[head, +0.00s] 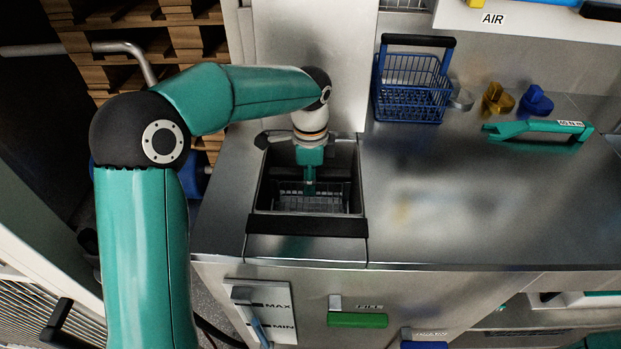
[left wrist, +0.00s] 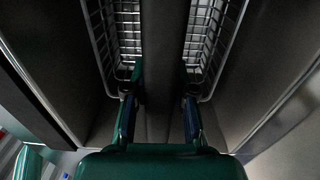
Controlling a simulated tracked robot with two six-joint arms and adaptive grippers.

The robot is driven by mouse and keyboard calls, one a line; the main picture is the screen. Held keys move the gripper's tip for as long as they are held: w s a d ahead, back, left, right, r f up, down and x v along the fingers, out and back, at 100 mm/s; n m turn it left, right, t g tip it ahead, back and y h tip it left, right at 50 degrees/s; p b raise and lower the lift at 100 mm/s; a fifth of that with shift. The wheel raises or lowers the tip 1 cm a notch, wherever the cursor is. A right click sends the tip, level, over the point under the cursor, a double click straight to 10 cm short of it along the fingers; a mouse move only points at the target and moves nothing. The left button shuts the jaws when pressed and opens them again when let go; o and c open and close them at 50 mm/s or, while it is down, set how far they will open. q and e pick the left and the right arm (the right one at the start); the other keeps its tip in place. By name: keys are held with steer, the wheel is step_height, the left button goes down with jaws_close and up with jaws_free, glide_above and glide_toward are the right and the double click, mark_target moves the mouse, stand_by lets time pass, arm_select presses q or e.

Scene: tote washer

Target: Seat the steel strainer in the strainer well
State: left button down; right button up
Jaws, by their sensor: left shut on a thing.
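The steel strainer (head: 328,203) is a wire basket down inside the strainer well (head: 262,190), a dark rectangular opening in the steel counter. My left gripper (head: 309,186) reaches down into the well from above. In the left wrist view, the gripper's fingers (left wrist: 160,105) are shut on a wide dark bar that runs over the strainer; the wire mesh (left wrist: 206,45) shows on both sides of it. The well walls stand close around the strainer. Whether its base rests on the well's floor is hidden. My right gripper is not in view.
A blue wire basket (head: 412,92) with a black handle stands on the counter to the right. Beside it are a yellow knob-like piece (head: 497,98), a blue one (head: 536,100) and a green tool (head: 540,127). The counter's middle (head: 440,200) is clear.

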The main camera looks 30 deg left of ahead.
arm_select(q)
steer(key=shift+f, duration=0.1)
stand_by(0.3)
steer(key=shift+c, duration=1.6)
jaws_free()
steer(key=shift+w+r+p, duration=0.1)
steer(key=shift+r+p, duration=4.25)
steer(key=shift+r, duration=0.15)
steer(key=shift+f, duration=0.15)
step_height(320, 180, down, 6)
steer(key=b, duration=0.5)
steer(key=shift+r, duration=0.25)
